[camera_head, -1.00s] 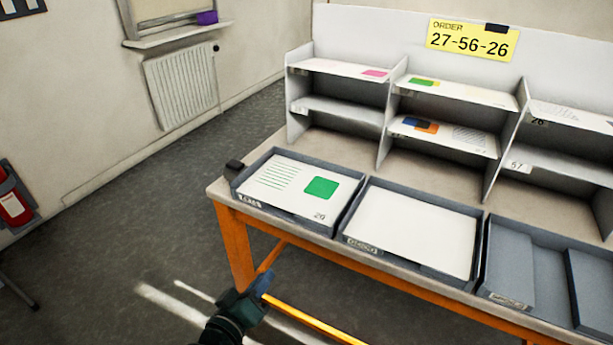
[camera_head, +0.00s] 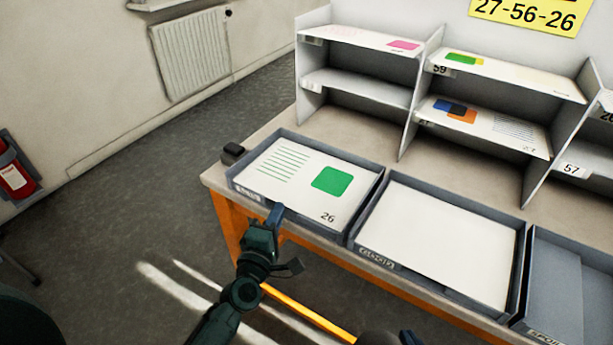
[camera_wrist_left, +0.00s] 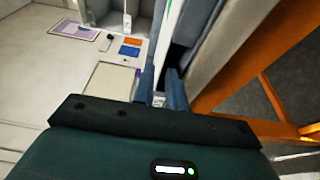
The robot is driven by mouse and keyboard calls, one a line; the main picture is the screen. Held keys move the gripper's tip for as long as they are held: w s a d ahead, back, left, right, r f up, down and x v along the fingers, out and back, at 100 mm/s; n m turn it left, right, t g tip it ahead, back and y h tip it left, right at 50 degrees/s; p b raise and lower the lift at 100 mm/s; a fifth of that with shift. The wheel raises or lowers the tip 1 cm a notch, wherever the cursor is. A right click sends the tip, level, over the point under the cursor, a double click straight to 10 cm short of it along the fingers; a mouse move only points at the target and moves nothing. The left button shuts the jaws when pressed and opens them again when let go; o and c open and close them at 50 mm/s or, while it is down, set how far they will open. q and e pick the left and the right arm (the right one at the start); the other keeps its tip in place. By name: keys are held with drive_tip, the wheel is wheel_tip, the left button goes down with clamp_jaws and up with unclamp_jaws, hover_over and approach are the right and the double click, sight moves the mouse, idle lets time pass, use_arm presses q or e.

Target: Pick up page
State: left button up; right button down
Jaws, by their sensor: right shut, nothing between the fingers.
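A white page with green lines, a green square and the number 26 (camera_head: 300,183) lies in the left grey tray (camera_head: 352,222). A blank white page (camera_head: 440,230) lies in the middle tray (camera_head: 522,262). My left gripper (camera_head: 275,214) is at the front edge of the left tray, apart from the page's face. In the left wrist view its two fingers (camera_wrist_left: 160,88) stand apart with a narrow gap. I cannot tell whether they touch the tray. My right gripper (camera_head: 408,338) barely shows at the bottom edge and is shut and empty.
Grey shelves at the back hold pages, one with a pink patch (camera_head: 404,44), one with green and yellow (camera_head: 465,60), one with blue and orange (camera_head: 455,110). A yellow order sign (camera_head: 525,14) reads 27-56-26. A small black object (camera_head: 233,150) sits at the table's left corner.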

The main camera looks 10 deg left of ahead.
sight(287, 197)
use_arm(q)
drive_tip(key=w, duration=0.6)
drive_tip(key=shift+w+d+f, duration=0.15)
drive_tip(key=shift+w+d, duration=0.05)
drive_tip(key=shift+d, duration=0.15)
drive_tip(key=shift+c, duration=0.2)
clamp_jaws()
